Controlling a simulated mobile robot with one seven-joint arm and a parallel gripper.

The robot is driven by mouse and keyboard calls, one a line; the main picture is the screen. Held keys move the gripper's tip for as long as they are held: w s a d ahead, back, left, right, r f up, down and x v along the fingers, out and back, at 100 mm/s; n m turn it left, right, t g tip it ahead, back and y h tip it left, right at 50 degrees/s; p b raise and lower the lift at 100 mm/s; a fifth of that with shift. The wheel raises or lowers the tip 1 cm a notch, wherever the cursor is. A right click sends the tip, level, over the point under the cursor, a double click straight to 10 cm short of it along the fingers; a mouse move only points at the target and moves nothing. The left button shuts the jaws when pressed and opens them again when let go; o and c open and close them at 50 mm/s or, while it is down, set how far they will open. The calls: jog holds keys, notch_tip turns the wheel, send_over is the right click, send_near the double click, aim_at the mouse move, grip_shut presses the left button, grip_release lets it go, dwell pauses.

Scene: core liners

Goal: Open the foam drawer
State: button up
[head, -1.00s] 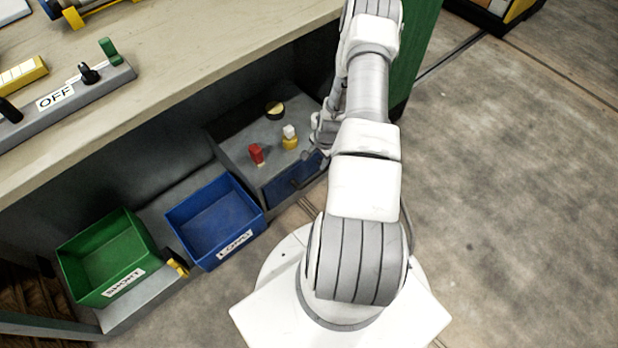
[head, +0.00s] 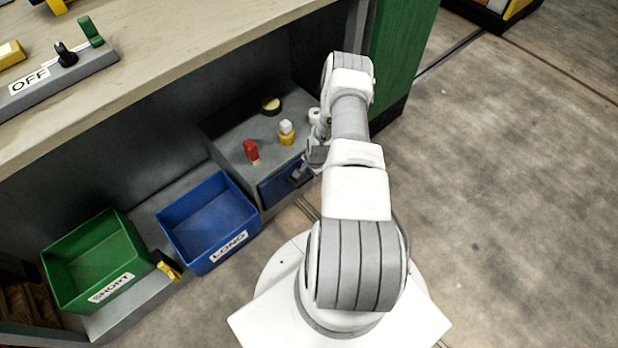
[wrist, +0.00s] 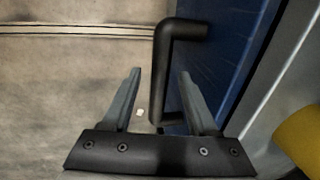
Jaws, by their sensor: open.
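The foam drawer has a blue front (head: 276,188) set in a grey cabinet under the bench; it looks shut, and my arm hides its right part. In the wrist view the blue drawer front (wrist: 225,55) carries a black bar handle (wrist: 162,70). My gripper (wrist: 160,80) is open, with one finger on each side of the handle's bar. I cannot tell whether either finger touches it. In the head view my gripper (head: 300,180) is small and dark in front of the drawer.
On the cabinet top (head: 225,135) stand a red bottle (head: 251,152), a yellow bottle with a white cap (head: 286,134) and a dark round tin (head: 270,105). A blue LONG bin (head: 208,220) and a green SHORT bin (head: 97,262) sit left. The floor at right is clear.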

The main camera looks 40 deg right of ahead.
jog(key=shift+w+f, duration=0.1)
jog(key=shift+f, duration=0.15)
grip_shut()
dwell(1.4)
